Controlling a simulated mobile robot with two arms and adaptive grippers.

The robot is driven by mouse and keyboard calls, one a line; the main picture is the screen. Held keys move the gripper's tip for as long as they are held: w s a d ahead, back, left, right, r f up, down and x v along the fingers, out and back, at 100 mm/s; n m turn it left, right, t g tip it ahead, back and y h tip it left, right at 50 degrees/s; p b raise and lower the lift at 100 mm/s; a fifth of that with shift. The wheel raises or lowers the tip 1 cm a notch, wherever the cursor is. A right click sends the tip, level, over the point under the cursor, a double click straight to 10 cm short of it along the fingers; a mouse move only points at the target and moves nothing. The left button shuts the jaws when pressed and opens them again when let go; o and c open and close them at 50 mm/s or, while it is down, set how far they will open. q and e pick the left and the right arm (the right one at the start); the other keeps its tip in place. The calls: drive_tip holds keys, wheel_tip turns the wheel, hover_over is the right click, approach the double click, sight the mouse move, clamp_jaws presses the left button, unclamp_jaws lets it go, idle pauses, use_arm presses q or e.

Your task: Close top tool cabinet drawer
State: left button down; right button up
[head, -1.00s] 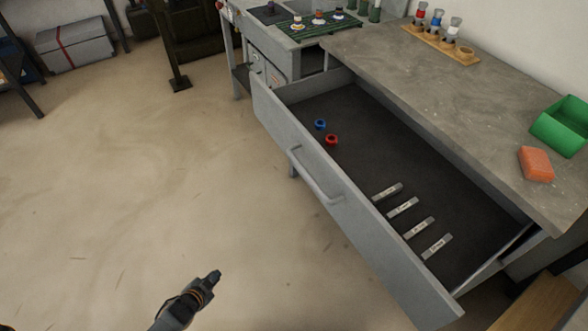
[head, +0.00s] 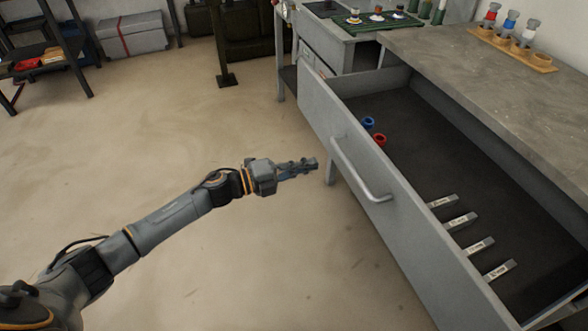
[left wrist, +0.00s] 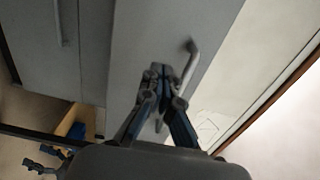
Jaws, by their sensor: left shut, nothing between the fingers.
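The top drawer (head: 404,232) of the grey tool cabinet is pulled out, with its front panel facing left in the head view. A bar handle (head: 362,178) runs along that front. My left gripper (head: 314,163) is shut and empty. It is just left of the drawer front, near the handle's far end, and a gap seems to separate them in the head view. In the left wrist view the shut fingertips (left wrist: 158,72) appear beside the handle (left wrist: 188,66); contact cannot be told.
In the drawer lie a blue ring (head: 368,122), a red ring (head: 379,140) and several labelled strips (head: 459,222). The worktop (head: 480,90) carries a wooden rack (head: 512,48) of bottles. The floor (head: 200,130) left of the drawer is clear.

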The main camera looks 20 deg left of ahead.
sight(336, 157)
use_arm(q)
drive_tip(key=x, duration=0.8)
drive_tip(key=shift+b, duration=0.3)
use_arm(e)
drive_tip(key=shift+w+r, duration=0.15)
drive_tip(key=shift+r, duration=0.45)
drive_tip(key=shift+w+r, duration=0.15)
drive_tip(key=shift+r, duration=0.4)
drive_tip(key=shift+s+f, duration=0.1)
drive_tip(key=shift+s, duration=0.15)
